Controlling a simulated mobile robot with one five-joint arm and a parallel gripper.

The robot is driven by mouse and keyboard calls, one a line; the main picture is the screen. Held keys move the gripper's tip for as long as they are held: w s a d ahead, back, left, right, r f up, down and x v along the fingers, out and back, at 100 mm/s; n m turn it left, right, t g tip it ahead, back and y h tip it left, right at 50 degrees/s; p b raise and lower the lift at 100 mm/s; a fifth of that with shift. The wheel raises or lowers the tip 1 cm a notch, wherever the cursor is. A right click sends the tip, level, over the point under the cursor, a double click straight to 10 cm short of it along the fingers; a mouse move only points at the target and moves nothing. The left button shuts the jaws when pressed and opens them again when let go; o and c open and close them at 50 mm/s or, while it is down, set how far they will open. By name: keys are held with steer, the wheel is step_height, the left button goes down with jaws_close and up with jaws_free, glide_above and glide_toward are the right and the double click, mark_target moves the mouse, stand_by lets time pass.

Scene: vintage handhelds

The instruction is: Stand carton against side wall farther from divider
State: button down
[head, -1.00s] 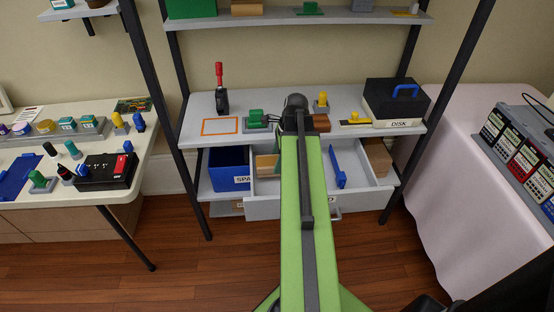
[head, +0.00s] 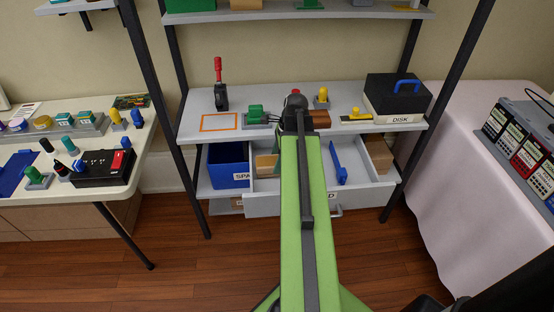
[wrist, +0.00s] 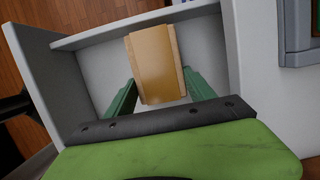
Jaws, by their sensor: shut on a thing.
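The tan carton (wrist: 155,65) is inside a light grey open drawer in the wrist view, between the two green fingers of my gripper (wrist: 158,98), which is shut on it. In the head view a tan block, which looks like this carton (head: 265,164), shows in the left part of the drawer, left of my arm. A side wall (wrist: 243,50) of the drawer stands right of the carton in the wrist view, with a gap. I cannot tell which grey panel is the divider. My green arm hides the middle of the drawer (head: 270,205) in the head view.
A blue upright piece (head: 338,162) shows in the drawer's right part. A blue bin (head: 228,165) stands left of the drawer, a brown box (head: 379,153) right of it. The worktop (head: 190,118) above holds a clamp, a black disk box (head: 396,95) and small tools.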

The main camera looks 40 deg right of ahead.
steer(key=shift+f+b, duration=0.4)
steer(key=shift+f, duration=0.1)
steer(key=shift+c, duration=1.3)
jaws_free()
steer(key=shift+r, duration=0.15)
steer(key=p+v, duration=1.7)
steer(key=shift+s, duration=0.1)
